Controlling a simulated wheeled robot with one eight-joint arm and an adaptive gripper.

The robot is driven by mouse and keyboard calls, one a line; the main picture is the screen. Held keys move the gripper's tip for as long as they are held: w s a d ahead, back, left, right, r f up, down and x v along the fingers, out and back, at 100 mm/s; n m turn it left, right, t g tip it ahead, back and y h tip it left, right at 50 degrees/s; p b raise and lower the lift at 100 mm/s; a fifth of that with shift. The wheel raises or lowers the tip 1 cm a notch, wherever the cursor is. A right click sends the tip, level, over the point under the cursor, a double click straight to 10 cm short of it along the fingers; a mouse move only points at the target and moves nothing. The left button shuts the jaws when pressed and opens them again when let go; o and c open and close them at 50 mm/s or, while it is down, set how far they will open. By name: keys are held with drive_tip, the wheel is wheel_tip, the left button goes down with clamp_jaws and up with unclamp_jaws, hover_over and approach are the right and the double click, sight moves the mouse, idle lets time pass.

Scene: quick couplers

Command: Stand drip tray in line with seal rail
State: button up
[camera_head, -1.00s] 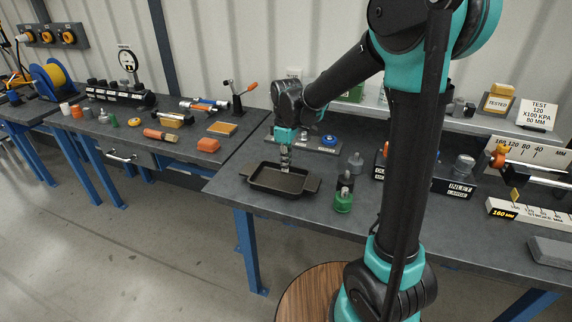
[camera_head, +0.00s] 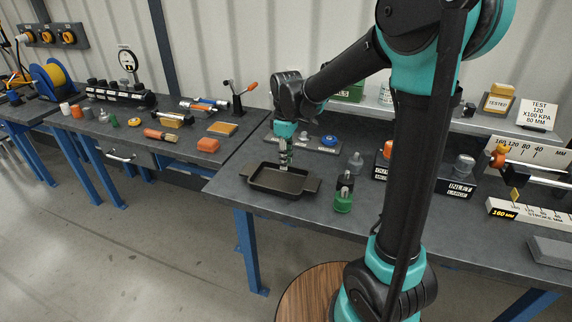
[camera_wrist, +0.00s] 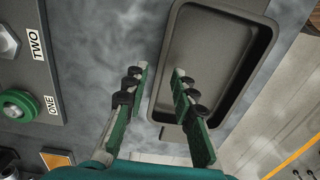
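The drip tray (camera_head: 262,187) is a dark, shallow rectangular tray with a handle at each end. It lies flat near the front left of the right-hand bench. My gripper (camera_head: 284,164) points down over its far side. In the wrist view, my gripper (camera_wrist: 159,72) is open, one finger over the tray's inside and the other outside its long wall; I cannot tell whether either touches. The tray (camera_wrist: 214,62) shows there with nothing in it. The seal rail is probably the grey plate (camera_head: 310,147) behind the tray, labelled ONE and TWO in the wrist view (camera_wrist: 28,65).
A green-based coupler (camera_head: 343,200) stands right of the tray, with a grey one (camera_head: 355,163) behind it. A black labelled block (camera_head: 452,187) is farther right. The bench's front edge is close to the tray. Bare bench lies around the coupler.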

wheel_tip(320, 180, up, 10)
idle(0.4)
